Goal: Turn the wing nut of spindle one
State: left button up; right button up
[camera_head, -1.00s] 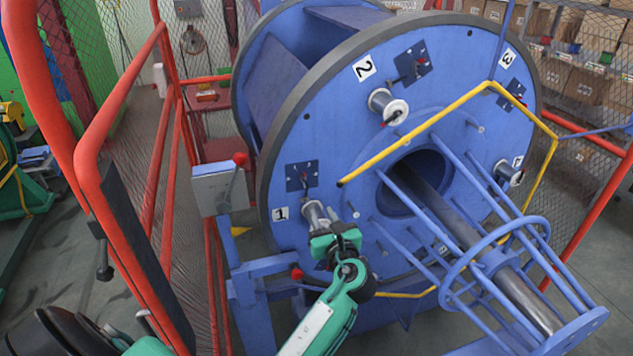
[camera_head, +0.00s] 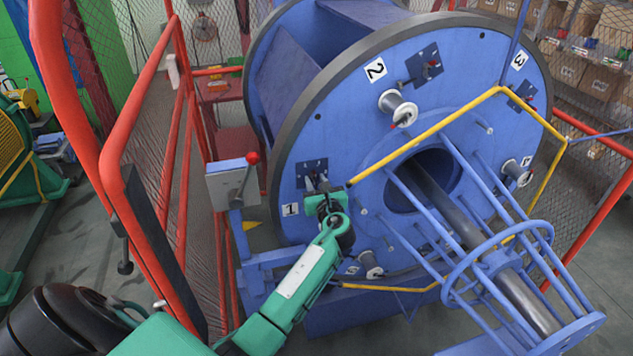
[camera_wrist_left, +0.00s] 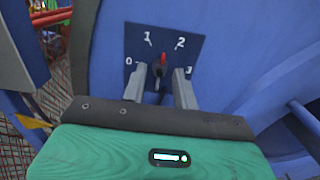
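The number 1 label (camera_head: 290,209) sits on the blue disc below a dark selector plate (camera_head: 312,173). My left gripper (camera_head: 323,197) is in front of the disc there, just below the plate and right of the label. In the left wrist view its two grey fingers (camera_wrist_left: 161,82) are apart, on either side of a dark lever with a red tip (camera_wrist_left: 163,62). Contact cannot be told. The lever stands before the plate marked 0 to 3 (camera_wrist_left: 187,48). Spindle one's wing nut cannot be made out; the gripper covers that area. My right gripper is not in view.
A yellow bar (camera_head: 425,137) ends close right of my gripper. Spindle two (camera_head: 398,108) has a red-handled nut. A grey box with a red-knobbed lever (camera_head: 232,180) stands left, beside the red fence (camera_head: 150,100). A blue cage of rods (camera_head: 497,250) juts forward at right.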

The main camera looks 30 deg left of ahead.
pick_arm(q)
grip_shut()
